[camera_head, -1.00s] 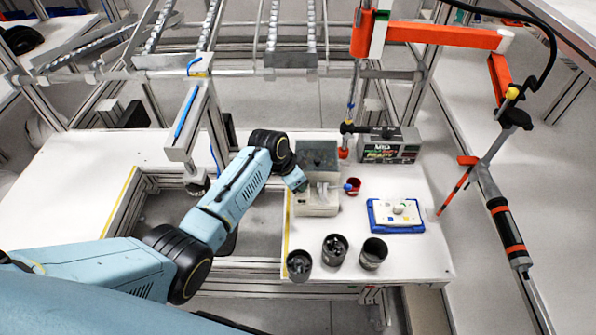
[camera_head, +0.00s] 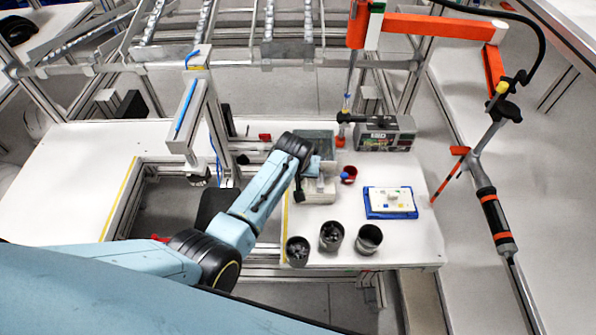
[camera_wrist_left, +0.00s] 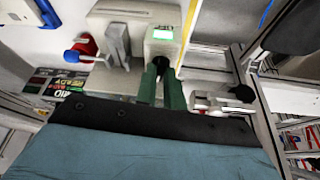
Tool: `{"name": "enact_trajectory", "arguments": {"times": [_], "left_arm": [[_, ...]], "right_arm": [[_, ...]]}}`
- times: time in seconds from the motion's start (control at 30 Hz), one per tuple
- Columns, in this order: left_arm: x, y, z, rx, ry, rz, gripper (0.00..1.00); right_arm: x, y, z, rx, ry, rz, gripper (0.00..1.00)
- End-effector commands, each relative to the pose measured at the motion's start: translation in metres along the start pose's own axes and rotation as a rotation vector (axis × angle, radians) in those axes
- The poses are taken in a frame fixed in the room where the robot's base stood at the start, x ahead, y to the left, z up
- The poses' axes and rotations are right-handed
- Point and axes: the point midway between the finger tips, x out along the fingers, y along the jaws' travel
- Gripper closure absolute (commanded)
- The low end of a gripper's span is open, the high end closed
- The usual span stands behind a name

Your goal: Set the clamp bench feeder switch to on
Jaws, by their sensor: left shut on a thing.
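The clamp bench feeder (camera_head: 318,192) is a pale box with a grey bin behind it, on the white bench right of centre in the head view. My left gripper (camera_wrist_left: 161,64) has two green fingers with tips close together against the feeder's face, just below that panel. It is shut on what appears to be the feeder switch, mostly hidden between the tips. In the head view the left wrist hides part of the feeder. My right gripper is not in view.
Dark cups (camera_head: 369,239) line the bench's front, and a blue-edged tray (camera_head: 390,203) lies to the right. A grey instrument box (camera_head: 385,134) stands behind. An orange jib arm (camera_head: 440,27) hangs at upper right.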

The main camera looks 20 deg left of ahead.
Motion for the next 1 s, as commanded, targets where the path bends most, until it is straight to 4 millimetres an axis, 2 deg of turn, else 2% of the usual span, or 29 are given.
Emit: {"name": "enact_trajectory", "arguments": {"times": [0.33,0.87,0.9,0.97,1.0], "left_arm": [[-0.0008,0.0020,-0.0014,-0.128,0.001,-0.051,1.00],[-0.0007,0.0016,-0.0017,-0.150,0.002,-0.061,1.00],[-0.0008,0.0016,-0.0017,-0.150,0.002,-0.060,0.88],[-0.0007,0.0016,-0.0017,-0.149,0.002,-0.060,0.81],[-0.0007,0.0015,-0.0015,-0.149,0.002,-0.060,0.81]], "right_arm": [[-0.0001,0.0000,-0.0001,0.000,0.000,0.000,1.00],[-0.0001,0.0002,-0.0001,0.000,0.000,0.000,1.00],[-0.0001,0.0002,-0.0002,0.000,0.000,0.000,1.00],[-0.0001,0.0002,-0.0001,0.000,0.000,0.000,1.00],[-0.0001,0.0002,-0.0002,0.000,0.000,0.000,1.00]]}}
